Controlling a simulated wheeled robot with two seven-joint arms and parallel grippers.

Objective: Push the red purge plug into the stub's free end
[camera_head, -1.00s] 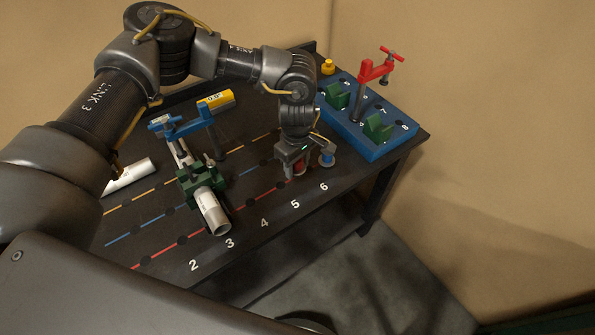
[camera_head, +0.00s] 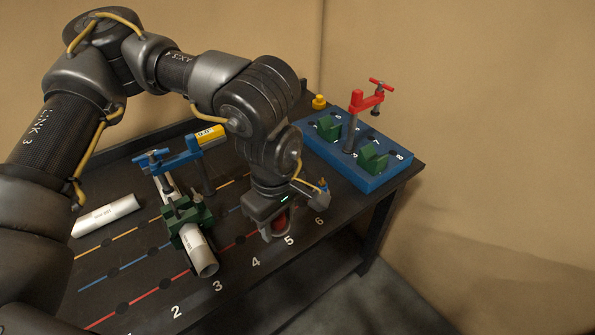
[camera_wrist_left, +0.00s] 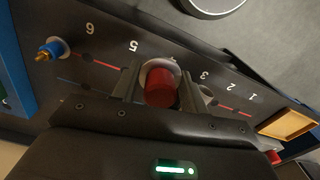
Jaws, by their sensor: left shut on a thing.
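The red purge plug (camera_wrist_left: 160,88) is between the two fingers of my left gripper (camera_wrist_left: 153,88) in the left wrist view, with a pale ring around its far end. In the head view, my left gripper (camera_head: 276,229) is shut on the red plug (camera_head: 280,221), over the table near numbers 4 and 5. The stub appears to be the light grey tube (camera_head: 201,256) clamped in a green block. Its open free end faces the table's front edge, to the left of the gripper and apart from it. My right gripper is not in view.
A blue clamp (camera_head: 178,158) stands behind the green block. A loose white tube (camera_head: 105,215) lies at left. A blue rack (camera_head: 357,174) with green blocks and a red clamp (camera_head: 364,100) stands at the back right. A blue fitting (camera_wrist_left: 52,49) stands near number 6.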

